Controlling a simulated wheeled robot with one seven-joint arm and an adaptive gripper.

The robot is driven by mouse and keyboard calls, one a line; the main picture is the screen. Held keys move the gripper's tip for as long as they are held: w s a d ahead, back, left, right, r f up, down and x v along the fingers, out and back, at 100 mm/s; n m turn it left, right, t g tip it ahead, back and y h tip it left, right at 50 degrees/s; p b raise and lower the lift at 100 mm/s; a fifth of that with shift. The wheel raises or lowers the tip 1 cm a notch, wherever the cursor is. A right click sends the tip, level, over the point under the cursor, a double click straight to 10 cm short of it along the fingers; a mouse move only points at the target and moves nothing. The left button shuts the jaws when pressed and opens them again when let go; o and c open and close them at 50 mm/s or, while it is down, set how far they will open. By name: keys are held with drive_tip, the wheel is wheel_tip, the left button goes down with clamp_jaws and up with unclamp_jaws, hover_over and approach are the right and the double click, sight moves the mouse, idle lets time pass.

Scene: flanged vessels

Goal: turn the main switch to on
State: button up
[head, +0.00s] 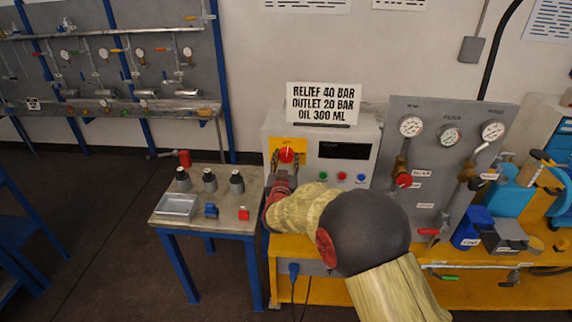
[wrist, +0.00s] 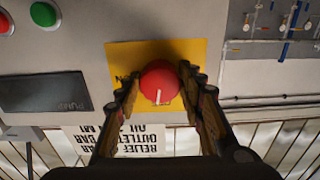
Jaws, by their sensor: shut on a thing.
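The main switch (head: 287,155) is a red round knob on a yellow plate (head: 302,147), at the upper left of the grey control box. In the wrist view the red knob (wrist: 159,82) sits on the yellow plate (wrist: 120,60) and carries a short white mark near its lower edge. My gripper (head: 282,168) is at the knob, reaching it from below in the head view. In the wrist view my gripper (wrist: 160,88) has one finger on each side of the knob, shut on it. The sign by the box appears upside down in the wrist view.
The control box has a dark display (head: 344,151) and small red, green and blue buttons right of the switch. A sign (head: 322,103) stands on the box. A gauge panel (head: 440,150) is to the right. A small table (head: 193,228) with fittings and a metal tray is at left.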

drive_tip(key=m+b, duration=0.4)
drive_tip(key=b, duration=0.1)
drive_tip(key=shift+a+f+m+b, duration=0.1)
drive_tip(key=shift+f+m+b, duration=0.1)
drive_tip(key=shift+m+b, duration=0.15)
drive_tip(key=m+b, duration=0.3)
drive_tip(key=b, duration=0.1)
drive_tip(key=shift+m, duration=0.25)
drive_tip(key=m+b, duration=0.3)
drive_tip(key=b, duration=0.1)
drive_tip(key=shift+m+b, duration=0.3)
drive_tip(key=m+b, duration=0.4)
drive_tip(key=shift+r, duration=0.3)
drive_tip(key=o, duration=1.2)
drive_tip(key=shift+c, duration=0.2)
